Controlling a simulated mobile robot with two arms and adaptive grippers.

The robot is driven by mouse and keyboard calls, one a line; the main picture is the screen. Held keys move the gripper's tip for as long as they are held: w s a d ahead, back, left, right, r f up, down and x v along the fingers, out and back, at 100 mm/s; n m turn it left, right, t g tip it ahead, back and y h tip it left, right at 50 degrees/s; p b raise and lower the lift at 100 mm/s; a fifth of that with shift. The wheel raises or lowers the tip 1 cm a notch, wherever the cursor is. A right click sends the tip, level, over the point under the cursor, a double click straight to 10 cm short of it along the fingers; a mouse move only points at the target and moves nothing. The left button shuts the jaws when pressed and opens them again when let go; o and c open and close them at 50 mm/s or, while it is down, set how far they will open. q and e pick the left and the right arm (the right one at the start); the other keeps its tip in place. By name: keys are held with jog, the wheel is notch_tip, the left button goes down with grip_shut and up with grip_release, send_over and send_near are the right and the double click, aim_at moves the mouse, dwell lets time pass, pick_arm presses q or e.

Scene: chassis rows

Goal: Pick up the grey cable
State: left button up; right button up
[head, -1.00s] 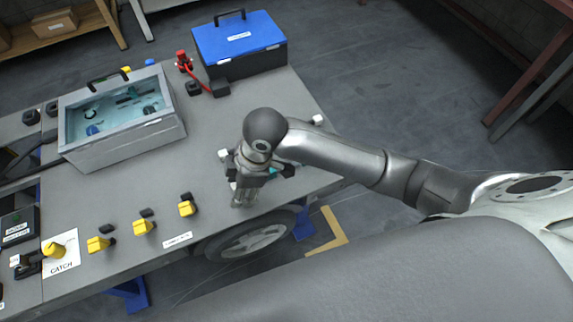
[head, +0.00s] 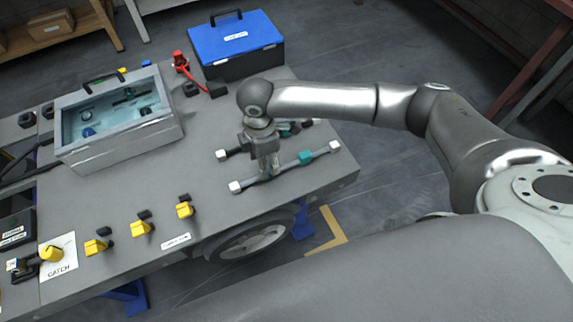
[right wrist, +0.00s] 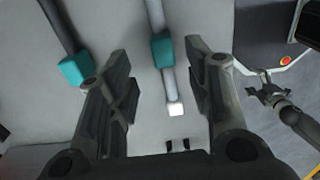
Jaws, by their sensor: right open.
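The grey cable (head: 289,168) lies along the right part of the grey table, with a white plug at each end and a teal block near its right end. A darker cable (head: 231,153) with white ends and a teal piece lies behind it, partly hidden by my arm. My right gripper (head: 268,173) points down at the grey cable's middle. In the right wrist view, my right gripper (right wrist: 157,58) is open, with the grey cable (right wrist: 169,85) showing between its fingers; I cannot tell its height above it. The dark cable's teal block (right wrist: 75,68) is by the left finger. My left gripper is out of view.
A grey bin (head: 120,147) with a clear top stands at the table's left. A blue toolbox (head: 237,45) and a red connector (head: 179,58) with a red lead are at the back. Several yellow knobs (head: 141,229) line the front edge.

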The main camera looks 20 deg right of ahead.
aim_at(287, 166)
jog(key=shift+s+d+f, duration=0.1)
jog(key=shift+f, duration=1.25)
jog(key=shift+s+f, duration=0.1)
jog(key=shift+f, duration=1.25)
grip_shut()
